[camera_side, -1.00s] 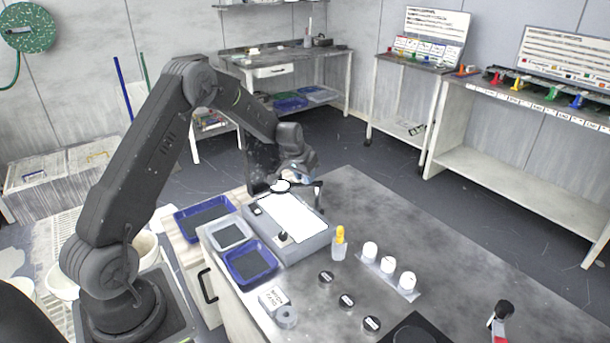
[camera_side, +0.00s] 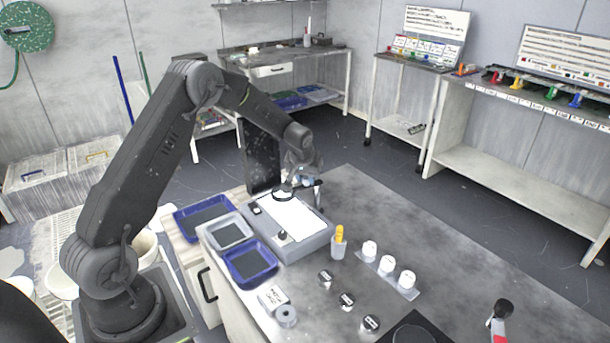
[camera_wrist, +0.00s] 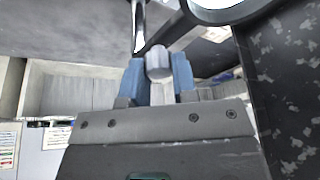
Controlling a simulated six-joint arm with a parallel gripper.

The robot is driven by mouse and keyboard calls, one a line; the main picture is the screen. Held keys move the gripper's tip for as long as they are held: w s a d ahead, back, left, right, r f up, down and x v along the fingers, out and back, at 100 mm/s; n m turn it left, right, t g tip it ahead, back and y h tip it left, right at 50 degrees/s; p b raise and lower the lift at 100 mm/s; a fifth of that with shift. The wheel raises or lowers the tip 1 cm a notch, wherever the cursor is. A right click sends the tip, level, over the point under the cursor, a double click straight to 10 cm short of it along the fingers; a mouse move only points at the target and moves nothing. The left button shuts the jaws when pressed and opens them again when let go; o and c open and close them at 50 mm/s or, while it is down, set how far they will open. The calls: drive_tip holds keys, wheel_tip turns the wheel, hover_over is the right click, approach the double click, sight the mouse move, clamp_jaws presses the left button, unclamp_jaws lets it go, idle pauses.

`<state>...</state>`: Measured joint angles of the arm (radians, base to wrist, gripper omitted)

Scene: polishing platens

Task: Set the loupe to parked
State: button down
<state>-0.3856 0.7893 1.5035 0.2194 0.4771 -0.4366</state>
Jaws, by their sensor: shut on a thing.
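The loupe (camera_side: 283,193) is a round dark-rimmed lens over the far left part of the white-topped box (camera_side: 318,243). Part of its ring also shows at the top of the wrist view (camera_wrist: 222,14). My gripper (camera_side: 306,181) is at the far end of the box, just right of the lens. In the wrist view its blue fingers (camera_wrist: 158,75) are shut on a pale metal knob (camera_wrist: 158,62), which appears to belong to the loupe. The join between knob and lens is not clear.
A dark speckled upright panel (camera_side: 262,160) stands close behind the lens. Blue trays (camera_side: 250,281) lie left of the box. A yellow-topped bottle (camera_side: 339,245), white-capped jars (camera_side: 387,264) and dark pucks (camera_side: 346,300) stand to the right.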

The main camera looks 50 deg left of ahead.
drive_tip(key=w+d+n+g, duration=0.4)
drive_tip(key=n+g, duration=0.2)
drive_tip(key=n, duration=1.3)
drive_tip(key=shift+w+d+g, duration=0.2)
drive_tip(key=shift+d+g, duration=0.1)
drive_tip(key=shift+d, duration=0.1)
drive_tip(key=shift+n, duration=0.4)
drive_tip(key=c, duration=0.9)
unclamp_jaws()
